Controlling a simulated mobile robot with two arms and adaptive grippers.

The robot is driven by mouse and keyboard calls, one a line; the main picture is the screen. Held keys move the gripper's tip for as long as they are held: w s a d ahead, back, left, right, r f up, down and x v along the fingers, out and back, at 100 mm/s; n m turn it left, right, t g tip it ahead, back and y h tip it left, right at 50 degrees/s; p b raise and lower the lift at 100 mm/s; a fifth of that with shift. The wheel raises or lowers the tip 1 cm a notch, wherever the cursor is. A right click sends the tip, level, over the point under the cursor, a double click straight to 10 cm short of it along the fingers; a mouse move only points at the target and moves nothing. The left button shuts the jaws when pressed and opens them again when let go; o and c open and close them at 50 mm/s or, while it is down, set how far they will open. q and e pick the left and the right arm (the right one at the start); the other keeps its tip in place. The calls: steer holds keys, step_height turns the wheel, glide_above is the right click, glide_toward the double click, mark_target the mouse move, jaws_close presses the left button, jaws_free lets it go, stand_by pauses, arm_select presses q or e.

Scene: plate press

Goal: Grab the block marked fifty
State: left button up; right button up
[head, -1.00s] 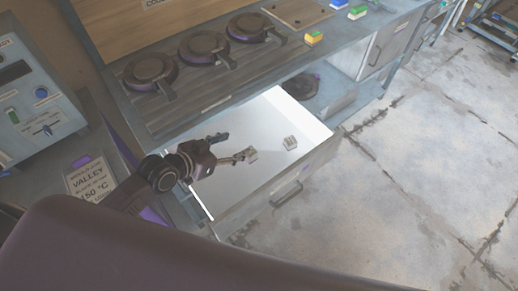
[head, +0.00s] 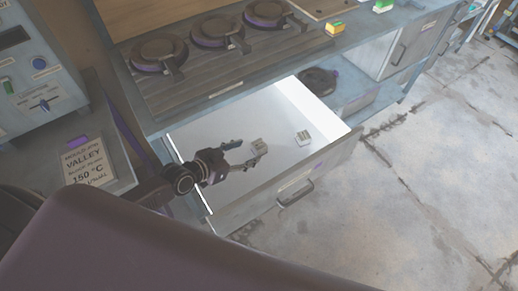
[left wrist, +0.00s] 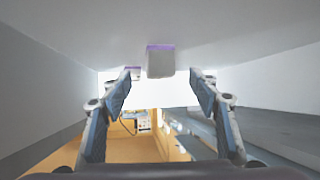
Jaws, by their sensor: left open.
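In the left wrist view, a block (left wrist: 160,62) with a purple edge shows centred between and beyond the fingertips (left wrist: 160,76). The right gripper is out of view.
A sign (head: 88,163) and a control box (head: 30,75) stand left. Open floor lies right.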

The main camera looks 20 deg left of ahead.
mark_target(254, 148)
arm_select(q)
steer(key=x, duration=0.7)
steer(key=shift+w+d+r+b, duration=0.1)
steer(key=shift+w+r+b, duration=0.1)
steer(key=shift+w+b, duration=0.1)
steer(key=shift+s, duration=0.1)
jaws_close()
